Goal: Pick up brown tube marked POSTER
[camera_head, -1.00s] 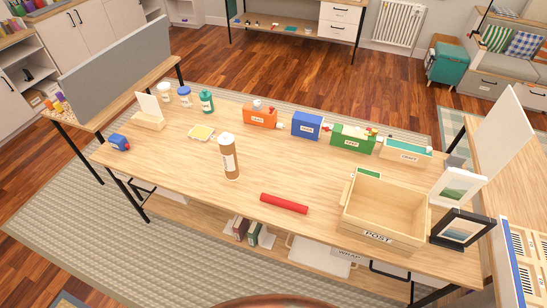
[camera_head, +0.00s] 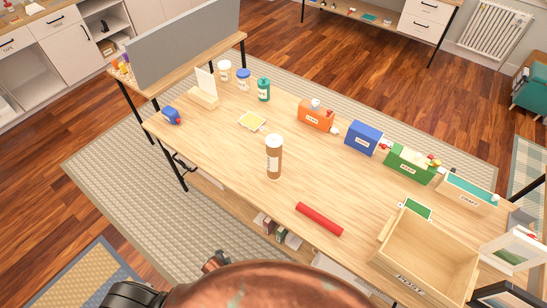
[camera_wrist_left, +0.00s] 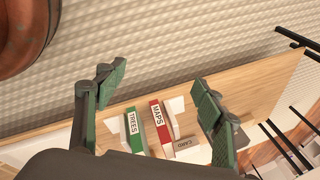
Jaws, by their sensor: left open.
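The brown tube (camera_head: 274,157) stands upright on the long wooden table (camera_head: 340,185) in the head view. It has a white cap and a pale label whose writing is too small to read. My left gripper (camera_wrist_left: 157,83) shows in the left wrist view with its two green-padded fingers spread apart and nothing between them. In the head view only part of it shows at the bottom edge, in front of the table and apart from the tube. The tube is not in the left wrist view. My right gripper is not in view.
A red roll (camera_head: 319,219) lies right of the tube, near the front edge. A wooden box (camera_head: 425,255) stands farther right. Orange (camera_head: 316,118), blue (camera_head: 362,138) and green (camera_head: 409,165) boxes line the back. TREES (camera_wrist_left: 134,130) and MAPS (camera_wrist_left: 161,127) items stand on a lower shelf.

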